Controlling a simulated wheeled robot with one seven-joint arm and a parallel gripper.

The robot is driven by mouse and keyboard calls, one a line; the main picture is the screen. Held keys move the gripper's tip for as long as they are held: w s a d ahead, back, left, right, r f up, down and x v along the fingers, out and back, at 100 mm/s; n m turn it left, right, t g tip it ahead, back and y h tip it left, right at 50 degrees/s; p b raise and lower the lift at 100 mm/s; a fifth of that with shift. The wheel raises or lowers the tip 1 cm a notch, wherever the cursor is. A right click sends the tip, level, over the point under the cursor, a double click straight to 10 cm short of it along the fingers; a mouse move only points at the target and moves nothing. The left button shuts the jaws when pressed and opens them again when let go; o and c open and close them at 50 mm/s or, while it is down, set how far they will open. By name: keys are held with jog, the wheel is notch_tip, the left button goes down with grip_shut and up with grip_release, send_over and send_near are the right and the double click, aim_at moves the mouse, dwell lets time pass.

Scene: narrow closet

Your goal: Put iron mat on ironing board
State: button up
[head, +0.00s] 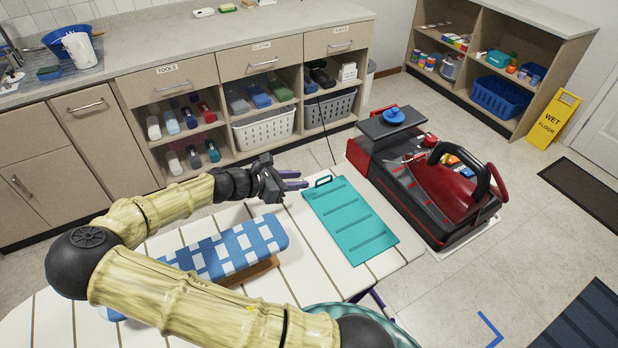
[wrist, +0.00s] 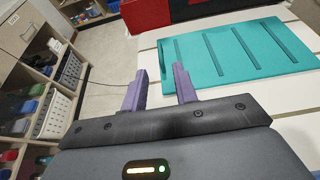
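In the wrist view the mat (wrist: 240,50) is ahead and to the right of the fingers. My gripper (head: 303,179) is just left of the mat's handle end, apart from it. In the wrist view its purple fingers (wrist: 159,72) are spread with nothing between them. My arm hides part of the board's left side.
A blue-and-white checkered padded board (head: 240,246) on a wooden base stands left of the mat. A red and black iron station (head: 440,190) is beyond the board's right end. Cabinets and baskets (head: 264,130) line the back. A yellow wet floor sign (head: 553,118) stands right.

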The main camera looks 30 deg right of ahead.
jog(key=shift+v, duration=1.2)
